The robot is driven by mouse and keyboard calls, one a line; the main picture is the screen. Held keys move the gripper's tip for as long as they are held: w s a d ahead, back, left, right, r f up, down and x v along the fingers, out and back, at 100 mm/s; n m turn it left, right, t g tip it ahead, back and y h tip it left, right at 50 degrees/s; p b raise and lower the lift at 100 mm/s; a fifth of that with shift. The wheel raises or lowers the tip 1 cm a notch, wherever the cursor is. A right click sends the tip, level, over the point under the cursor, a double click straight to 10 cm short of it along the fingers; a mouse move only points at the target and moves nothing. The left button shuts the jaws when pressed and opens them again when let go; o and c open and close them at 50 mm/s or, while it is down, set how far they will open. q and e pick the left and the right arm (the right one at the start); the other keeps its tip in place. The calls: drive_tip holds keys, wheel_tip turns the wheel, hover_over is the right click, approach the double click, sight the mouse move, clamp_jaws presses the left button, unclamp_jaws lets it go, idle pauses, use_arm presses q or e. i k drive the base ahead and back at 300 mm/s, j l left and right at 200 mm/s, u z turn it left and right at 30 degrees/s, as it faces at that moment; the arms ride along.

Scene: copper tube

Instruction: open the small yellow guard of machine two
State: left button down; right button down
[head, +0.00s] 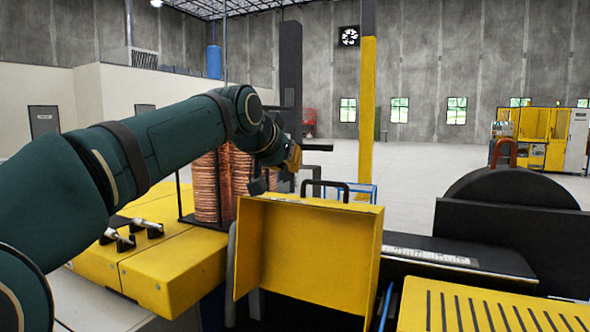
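The small yellow guard (310,250) stands raised in front of me at the centre. Its hollow side, with a side wall at the left, faces me. A black handle (325,187) sticks up from its top edge. My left gripper (285,178) is just above the guard's top left edge, left of the handle. Dark finger parts hang near the edge, but their opening is unclear against the dark background. I cannot tell whether they touch the guard. My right gripper is not in view.
Copper tube coils (210,188) stand behind my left arm. A yellow machine housing (165,265) is at the lower left. A slotted yellow cover (490,308) and a dark round housing (512,190) are at the right. A yellow post (367,110) rises behind the guard.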

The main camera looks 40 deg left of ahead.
sight(324, 252)
drive_tip(key=k+l, duration=0.2)
drive_tip(key=k, duration=0.3)
drive_tip(key=k+l, duration=0.15)
drive_tip(key=k, duration=0.3)
